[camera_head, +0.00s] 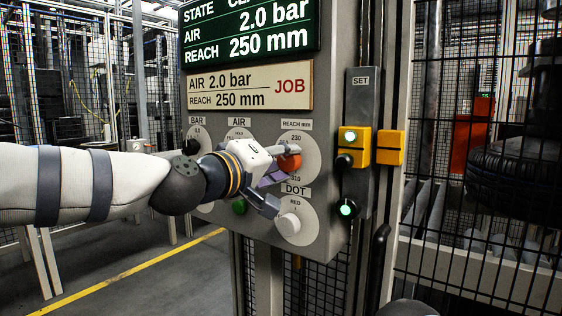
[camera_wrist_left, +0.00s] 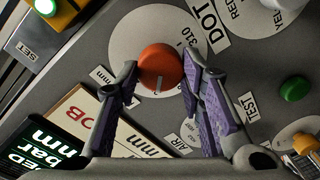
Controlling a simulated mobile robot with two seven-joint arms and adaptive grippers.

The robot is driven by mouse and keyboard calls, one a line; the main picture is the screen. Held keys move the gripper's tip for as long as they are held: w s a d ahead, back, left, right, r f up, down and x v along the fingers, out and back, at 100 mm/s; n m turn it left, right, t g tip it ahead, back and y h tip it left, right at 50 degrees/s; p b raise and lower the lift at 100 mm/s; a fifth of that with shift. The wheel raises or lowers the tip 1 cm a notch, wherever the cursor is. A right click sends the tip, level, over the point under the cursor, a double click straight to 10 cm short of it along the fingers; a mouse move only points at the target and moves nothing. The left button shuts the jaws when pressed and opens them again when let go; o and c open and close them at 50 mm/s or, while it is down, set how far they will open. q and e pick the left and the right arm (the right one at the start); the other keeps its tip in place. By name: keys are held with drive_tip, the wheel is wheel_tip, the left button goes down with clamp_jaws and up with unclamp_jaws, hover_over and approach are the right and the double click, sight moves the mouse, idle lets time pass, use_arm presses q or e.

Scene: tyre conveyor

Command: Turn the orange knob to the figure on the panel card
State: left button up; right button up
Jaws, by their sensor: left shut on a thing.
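The orange knob (camera_head: 289,162) sits on the REACH mm dial (camera_head: 299,139) of the grey panel. My left gripper (camera_head: 283,168) is closed around it from the left. In the left wrist view the knob (camera_wrist_left: 160,66) lies between the purple-padded fingertips (camera_wrist_left: 160,78), with a pale mark on its face. The cream card (camera_head: 250,88) above reads AIR 2.0 bar, REACH 250 mm, with JOB in red. The green display (camera_head: 250,30) over it reads AIR 2.0 bar and REACH 250 mm. My fingers partly cover the dial's scale. My right gripper is not seen.
A white DOT knob (camera_head: 289,225) sits just below, and a green button (camera_head: 239,206) lies lower left. A black BAR knob (camera_head: 190,147) is behind my wrist. The SET box (camera_head: 360,92) with lit green buttons stands right of the panel. Mesh fencing and a tyre (camera_head: 512,180) are further right.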

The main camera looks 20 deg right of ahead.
use_arm(q)
drive_tip(key=o, duration=1.2)
drive_tip(key=v, duration=1.2)
